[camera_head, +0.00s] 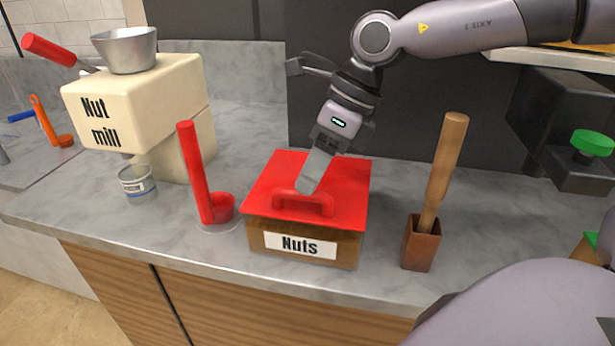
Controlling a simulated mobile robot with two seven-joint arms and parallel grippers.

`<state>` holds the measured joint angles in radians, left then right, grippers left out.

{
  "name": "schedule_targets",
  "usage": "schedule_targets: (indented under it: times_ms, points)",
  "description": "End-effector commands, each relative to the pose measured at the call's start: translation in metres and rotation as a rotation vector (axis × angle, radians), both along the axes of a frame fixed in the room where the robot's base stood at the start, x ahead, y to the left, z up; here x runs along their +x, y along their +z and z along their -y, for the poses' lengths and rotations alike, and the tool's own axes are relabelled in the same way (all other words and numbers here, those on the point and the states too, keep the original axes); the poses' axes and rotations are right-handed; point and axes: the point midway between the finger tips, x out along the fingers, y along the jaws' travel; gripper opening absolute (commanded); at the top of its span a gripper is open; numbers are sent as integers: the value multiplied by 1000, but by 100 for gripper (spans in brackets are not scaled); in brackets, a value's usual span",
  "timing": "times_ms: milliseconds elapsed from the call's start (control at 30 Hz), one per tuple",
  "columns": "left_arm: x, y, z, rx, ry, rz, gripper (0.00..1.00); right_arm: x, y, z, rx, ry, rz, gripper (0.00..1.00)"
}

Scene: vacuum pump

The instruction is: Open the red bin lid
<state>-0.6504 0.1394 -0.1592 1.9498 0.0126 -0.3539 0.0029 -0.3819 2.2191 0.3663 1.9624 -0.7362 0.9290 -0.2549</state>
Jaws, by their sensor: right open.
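The bin is a brown wooden box (350,243) with a white "Nuts" label, standing near the counter's front edge. Its red lid (345,176) lies closed on top and carries a raised red handle (288,203) at the front. My right gripper (310,185) reaches down from the upper right, with its fingertips at the handle. The jaws are open; I cannot tell whether the fingers straddle or touch the handle. The far side of the handle is partly hidden by the gripper. My left gripper is not in view.
A red scoop (195,175) stands left of the bin. A wooden pestle (447,160) stands in a brown holder (421,243) to the right. The cream nut mill (175,85) and a small tin (137,184) are at the left. Bare counter (255,110) lies behind.

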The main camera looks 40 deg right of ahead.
Motion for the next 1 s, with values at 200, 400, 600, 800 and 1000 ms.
schedule_targets:
  times_ms: [200,400,600,800,1000]
  points:
    - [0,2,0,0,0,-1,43,3,-18,-8,-1,0,-1,44]
    - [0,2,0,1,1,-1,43,4,-21,-9,-1,0,1,44]
    - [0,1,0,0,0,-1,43,4,-21,-9,-1,0,1,28]
    - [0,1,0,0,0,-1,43,4,-21,-9,-1,0,1,0]
    - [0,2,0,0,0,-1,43,5,-19,-8,-1,0,1,0]
